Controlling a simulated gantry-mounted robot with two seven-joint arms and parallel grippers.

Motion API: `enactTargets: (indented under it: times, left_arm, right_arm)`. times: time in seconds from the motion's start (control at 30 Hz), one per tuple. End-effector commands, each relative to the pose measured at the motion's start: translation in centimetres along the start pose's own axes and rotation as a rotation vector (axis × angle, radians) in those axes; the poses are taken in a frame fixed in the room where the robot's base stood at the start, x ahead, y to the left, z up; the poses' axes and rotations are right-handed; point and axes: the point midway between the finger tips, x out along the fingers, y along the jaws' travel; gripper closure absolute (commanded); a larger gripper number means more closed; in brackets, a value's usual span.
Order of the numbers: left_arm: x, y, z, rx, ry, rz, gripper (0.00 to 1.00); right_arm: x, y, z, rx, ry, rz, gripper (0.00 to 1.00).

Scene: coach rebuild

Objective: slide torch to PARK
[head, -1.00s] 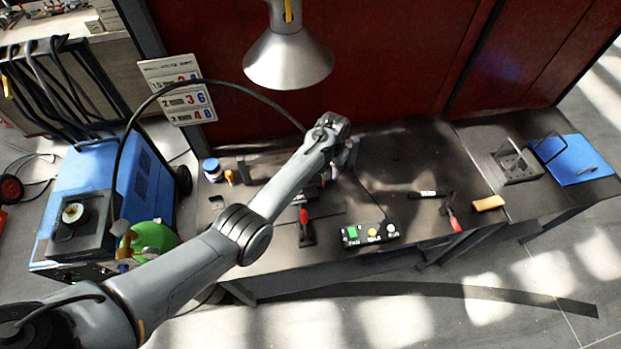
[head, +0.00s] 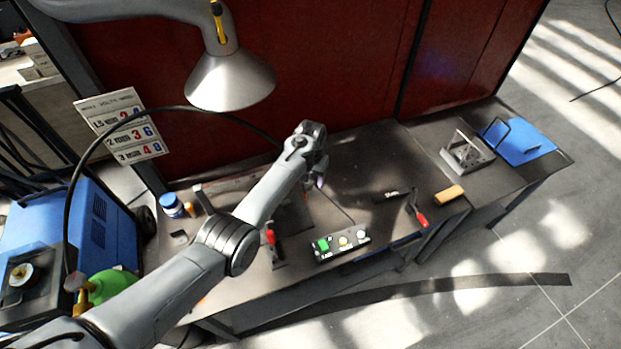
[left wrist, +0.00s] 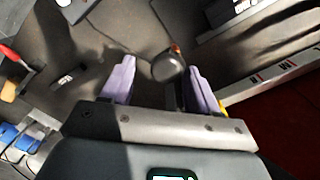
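My left gripper (head: 319,178) is over the back middle of the bench, its fingers pointing down. In the left wrist view its two purple fingers (left wrist: 161,84) stand apart. A dark rounded knob or handle with an orange tip (left wrist: 169,66) shows between them, nearer the right finger; this may be part of the torch. I cannot tell whether a finger touches it. My arm hides most of this area in the head view. A metal rail with small labels (left wrist: 266,76) lies to the right in the left wrist view; I cannot read PARK. My right gripper is out of view.
A control box with green, yellow and white buttons (head: 342,245) sits at the bench's front edge. Red-handled clamps (head: 270,238) (head: 420,219) stand on either side. A lamp-like hood (head: 230,80) hangs above. A black cable loops behind my arm.

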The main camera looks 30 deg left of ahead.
Motion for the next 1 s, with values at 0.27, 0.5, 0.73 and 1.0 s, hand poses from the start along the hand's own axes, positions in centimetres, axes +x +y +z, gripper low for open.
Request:
enactTargets:
  times: [0.27,0.5,0.73,1.0]
  left_arm:
    - [-0.1,-0.1,0.0,-0.001,-0.002,-0.001,0.39]
    - [-1.0,-0.1,0.0,-0.001,-0.002,-0.001,0.39]
    - [-3.2,-0.1,0.0,-0.001,-0.002,-0.001,0.39]
    - [-7.0,-0.1,0.0,-0.001,-0.002,-0.001,0.39]
  right_arm:
    - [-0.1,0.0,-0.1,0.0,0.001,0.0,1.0]
    - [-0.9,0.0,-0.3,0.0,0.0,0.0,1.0]
    - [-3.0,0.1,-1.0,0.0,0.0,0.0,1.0]
    - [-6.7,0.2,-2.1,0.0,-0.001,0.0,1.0]
